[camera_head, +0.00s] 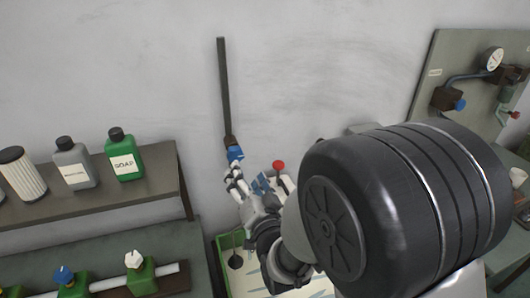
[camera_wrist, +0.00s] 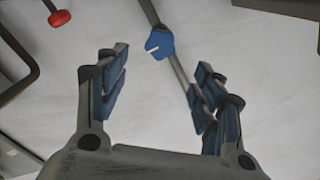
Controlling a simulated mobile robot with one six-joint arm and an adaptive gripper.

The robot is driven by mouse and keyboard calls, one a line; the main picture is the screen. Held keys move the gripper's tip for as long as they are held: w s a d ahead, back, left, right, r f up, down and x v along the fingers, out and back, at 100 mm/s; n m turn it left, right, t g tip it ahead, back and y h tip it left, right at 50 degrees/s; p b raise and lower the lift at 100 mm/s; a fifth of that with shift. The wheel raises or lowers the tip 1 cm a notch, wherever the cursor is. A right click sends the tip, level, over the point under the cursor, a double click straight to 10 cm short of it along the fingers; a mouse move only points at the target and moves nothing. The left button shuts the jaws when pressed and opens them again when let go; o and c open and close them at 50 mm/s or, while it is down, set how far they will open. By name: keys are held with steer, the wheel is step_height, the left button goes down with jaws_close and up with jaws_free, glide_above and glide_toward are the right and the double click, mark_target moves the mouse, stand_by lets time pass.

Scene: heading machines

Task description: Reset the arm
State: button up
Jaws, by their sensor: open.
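My gripper (camera_head: 250,186) is open and empty, in the middle of the head view in front of the pale wall. Its two blue-padded fingers stand apart in the wrist view (camera_wrist: 162,82), with no object held between them. My arm's large black joint fills the right of the head view and hides what lies behind it. A dark upright bar (camera_head: 224,85) with a blue piece (camera_head: 235,154) at its lower end is close beyond the fingers. The blue piece also shows ahead of the fingers in the wrist view (camera_wrist: 160,43); I cannot tell the exact gap.
A red knob (camera_head: 278,166) is right of the gripper. At left, a shelf (camera_head: 110,196) holds a green soap bottle (camera_head: 124,160), a grey bottle (camera_head: 74,167) and a white filter (camera_head: 20,175). A green tray (camera_head: 222,268) is below the gripper. A gauge panel (camera_head: 455,65) is at upper right.

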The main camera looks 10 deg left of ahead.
steer(key=s+d+r+g+h, duration=0.2)
steer(key=s+d+g+h, duration=0.1)
steer(key=d, duration=0.7)
steer(key=s+d+r+g+h, duration=0.1)
steer(key=s+d+g+h, duration=0.15)
steer(key=d, duration=0.75)
steer(key=s+d+g+h, duration=0.1)
steer(key=s+d, duration=0.2)
steer(key=s, duration=0.4)
steer(key=s+d+n+g+h, duration=0.1)
steer(key=s+d+g, duration=0.1)
steer(key=s+d, duration=0.2)
steer(key=s+d+f+g+h, duration=0.1)
steer(key=s+d, duration=0.3)
steer(key=s, duration=0.6)
steer(key=shift+s+n+g+h, duration=0.2)
steer(key=shift+n+g+h, duration=0.15)
steer(key=shift+g, duration=0.3)
